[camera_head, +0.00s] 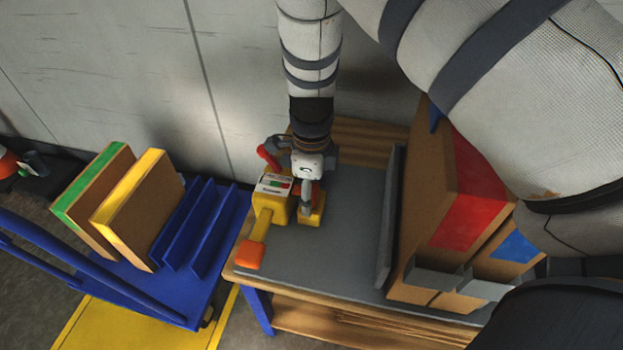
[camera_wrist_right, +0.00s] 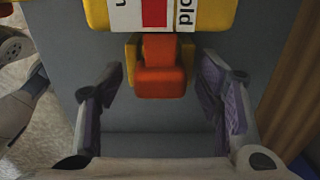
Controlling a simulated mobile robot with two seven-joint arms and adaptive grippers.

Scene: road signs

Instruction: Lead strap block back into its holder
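A yellow box (camera_head: 268,203) with a printed label stands on the grey table top. An arm from it ends in an orange block (camera_head: 249,255) at the table's left edge. My right gripper (camera_head: 308,205) points down just right of the box, over a smaller yellow piece (camera_head: 313,215). In the right wrist view my right gripper (camera_wrist_right: 160,100) is open and empty. An orange-red block (camera_wrist_right: 160,75) sits against a yellow bracket (camera_wrist_right: 131,55) just ahead, between the fingers, touching neither. Pale jointed parts at the left edge look like my left gripper (camera_wrist_right: 22,105); its fingers are unclear.
A grey upright panel (camera_head: 389,220) and wooden boards with red (camera_head: 475,185) and blue faces stand right on the table (camera_head: 340,265). A blue trolley (camera_head: 150,295) with green-edged and yellow-edged boards is at left. The mat right of the gripper is clear.

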